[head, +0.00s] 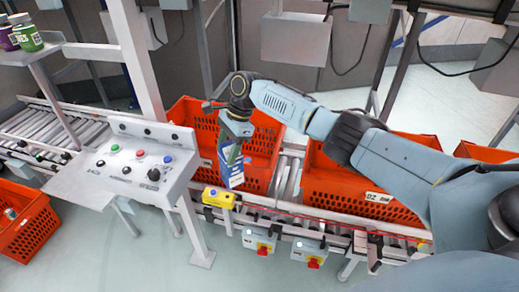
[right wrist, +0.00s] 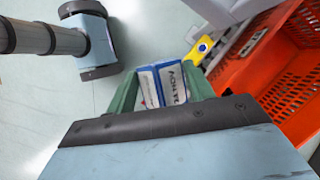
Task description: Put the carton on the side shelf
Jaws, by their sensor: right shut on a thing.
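The blue and white carton (head: 231,176) hangs below my right gripper (head: 232,153), in front of an orange tote and above the conveyor. My right gripper is shut on it. In the right wrist view the carton (right wrist: 172,84) sits between the two green fingers, with printed lettering on its face; the fingers hide part of it. The side shelf (head: 40,50) is at the upper left of the head view, raised above the rollers. The carton is well to the right of the shelf and lower in the picture. My left gripper is not in view.
Jars (head: 27,34) stand on the side shelf. A control panel (head: 135,160) and a white post (head: 137,65) stand between carton and shelf. Orange totes (head: 191,112) line the conveyor; another tote (head: 22,225) is at lower left. A yellow button box (head: 218,197) is below the carton.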

